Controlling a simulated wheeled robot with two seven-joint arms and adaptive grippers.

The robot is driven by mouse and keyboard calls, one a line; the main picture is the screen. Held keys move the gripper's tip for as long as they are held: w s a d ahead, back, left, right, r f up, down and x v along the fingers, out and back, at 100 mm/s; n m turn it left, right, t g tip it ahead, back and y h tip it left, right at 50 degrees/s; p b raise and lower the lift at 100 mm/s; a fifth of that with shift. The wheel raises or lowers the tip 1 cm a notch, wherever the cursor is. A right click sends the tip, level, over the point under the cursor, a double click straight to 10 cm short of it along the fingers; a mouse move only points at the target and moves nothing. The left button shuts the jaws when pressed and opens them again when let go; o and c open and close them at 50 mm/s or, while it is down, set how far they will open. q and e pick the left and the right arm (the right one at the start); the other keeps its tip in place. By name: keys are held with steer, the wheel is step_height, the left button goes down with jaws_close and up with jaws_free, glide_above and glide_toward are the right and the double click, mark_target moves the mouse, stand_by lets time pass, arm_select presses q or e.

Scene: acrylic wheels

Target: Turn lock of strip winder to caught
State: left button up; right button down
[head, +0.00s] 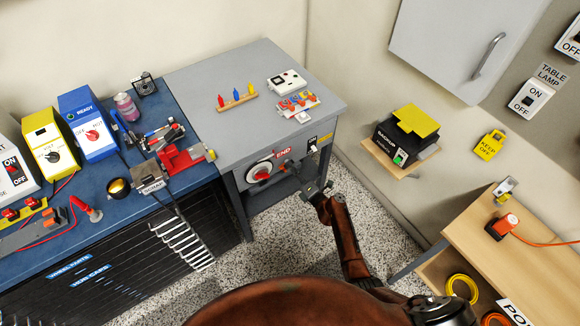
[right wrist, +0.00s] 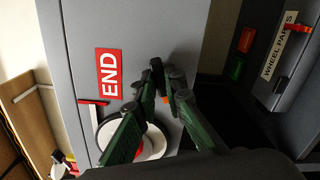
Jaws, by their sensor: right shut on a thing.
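The strip winder is a white disc with a red middle (head: 262,170) on the front of the grey cabinet. It also shows in the right wrist view (right wrist: 152,143), partly behind my fingers. A red END label (head: 283,151) is above it, with a thin red pointer (right wrist: 93,102) beside the disc in the wrist view. My right gripper (head: 293,167) is at the cabinet front, just right of the disc. Its green fingers (right wrist: 166,88) are shut on a small part, apparently the lock, mostly hidden between the fingertips. Its setting cannot be read. My left gripper is not in view.
The grey cabinet top (head: 200,80) holds a peg rack (head: 237,98) and a white switch box (head: 286,81). A blue workbench (head: 120,165) with a red vise-like tool (head: 182,159) stands left. Speckled floor (head: 330,235) is clear below my right arm. A wooden table (head: 480,225) is at right.

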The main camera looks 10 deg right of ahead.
steer(key=m+p, duration=0.2)
steer(key=m, duration=0.2)
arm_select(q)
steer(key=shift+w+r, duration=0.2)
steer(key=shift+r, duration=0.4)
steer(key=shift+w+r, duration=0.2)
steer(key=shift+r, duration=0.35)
arm_select(e)
steer(key=c, duration=1.9)
jaws_free()
arm_select(q)
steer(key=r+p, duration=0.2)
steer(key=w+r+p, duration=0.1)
steer(key=p, duration=0.1)
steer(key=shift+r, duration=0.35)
arm_select(e)
steer(key=v, duration=0.7)
